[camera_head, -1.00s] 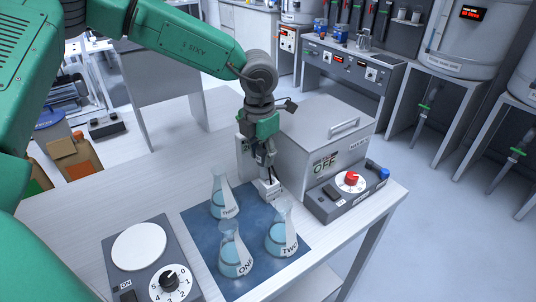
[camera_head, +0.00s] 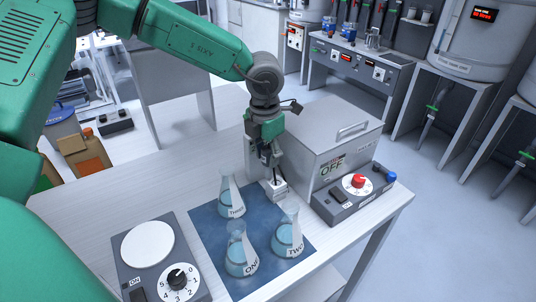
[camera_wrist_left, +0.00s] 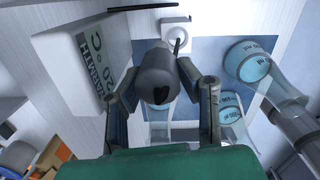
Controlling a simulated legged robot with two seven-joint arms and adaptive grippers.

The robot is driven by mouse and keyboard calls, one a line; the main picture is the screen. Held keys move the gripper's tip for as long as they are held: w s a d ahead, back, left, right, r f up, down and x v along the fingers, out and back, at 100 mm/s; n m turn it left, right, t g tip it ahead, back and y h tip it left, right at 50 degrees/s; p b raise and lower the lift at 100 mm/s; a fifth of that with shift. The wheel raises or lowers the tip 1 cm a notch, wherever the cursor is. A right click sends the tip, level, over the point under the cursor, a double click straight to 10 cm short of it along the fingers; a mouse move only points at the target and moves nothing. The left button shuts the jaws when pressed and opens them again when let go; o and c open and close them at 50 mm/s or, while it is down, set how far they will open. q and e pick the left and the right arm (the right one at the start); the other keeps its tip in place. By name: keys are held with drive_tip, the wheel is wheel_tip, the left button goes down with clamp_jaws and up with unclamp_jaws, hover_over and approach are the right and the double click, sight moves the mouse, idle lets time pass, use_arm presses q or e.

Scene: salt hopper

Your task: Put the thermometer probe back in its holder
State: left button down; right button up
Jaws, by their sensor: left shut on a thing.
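My left gripper (camera_head: 268,157) is shut on the thermometer probe. The probe's grey, round handle (camera_wrist_left: 158,80) sits between the two fingers in the left wrist view. Its thin dark rod (camera_head: 275,174) points down at the small white holder (camera_head: 279,190), which also shows in the left wrist view (camera_wrist_left: 170,25). The rod's tip is at or just above the holder's round opening; I cannot tell whether it is inside. A white thermometer box (camera_wrist_left: 85,55) marked "20 °C" and "WARMTH" stands beside the gripper. My right gripper is not in view.
Flasks THREE (camera_head: 230,197), ONE (camera_head: 240,257) and TWO (camera_head: 288,238) stand close by on the blue mat (camera_head: 207,222). A grey lidded bath (camera_head: 325,140) marked OFF is right of the gripper. A dial plate (camera_head: 148,243) stands front left. The table's left part is clear.

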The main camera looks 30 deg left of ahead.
use_arm(q)
drive_tip(key=shift+d+r, duration=0.1)
drive_tip(key=shift+d, duration=0.3)
drive_tip(key=shift+d+r, duration=0.15)
drive_tip(key=shift+d, duration=0.7)
drive_tip(key=shift+d+r, duration=0.15)
drive_tip(key=shift+d, duration=0.7)
drive_tip(key=shift+a+f+p, duration=0.1)
drive_tip(key=shift+f+p, duration=0.4)
drive_tip(key=shift+p, duration=0.05)
drive_tip(key=shift+d+f, duration=0.1)
drive_tip(key=shift+d, duration=0.1)
drive_tip(key=shift+a+f, duration=0.15)
drive_tip(key=shift+f, duration=0.05)
drive_tip(key=shift+s+a+f, duration=0.1)
drive_tip(key=shift+a, duration=0.3)
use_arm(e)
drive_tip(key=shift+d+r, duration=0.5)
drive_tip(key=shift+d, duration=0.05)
